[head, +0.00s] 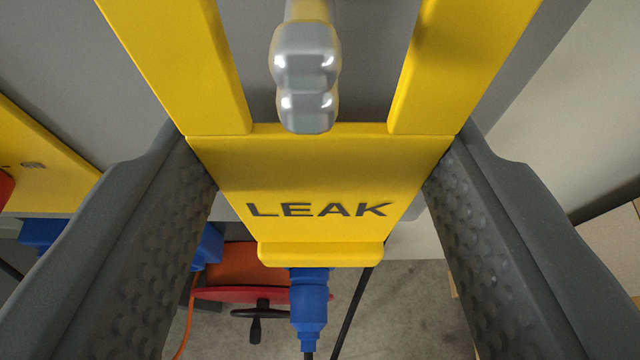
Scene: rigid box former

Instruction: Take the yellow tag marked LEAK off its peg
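The yellow tag marked LEAK (320,180) fills the middle of the head view, its dark lettering facing me. Two yellow arms rise from its plate on either side of an opening. A silver peg (305,75) with a rounded, knobbed end shows in this opening, so the tag is still around the peg. My gripper (320,155) has one dark finger at each side of the plate. The studded inner pads meet the plate's left and right edges with no visible gap, and the gripper appears shut on the tag. The finger ends behind the plate are hidden.
Below and behind the tag are a blue connector (309,305) with a dark cable, a red and orange part (240,275) and a black handle (255,325). A yellow panel (45,165) is at left. Grey surfaces lie behind; a pale panel (580,110) is at right.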

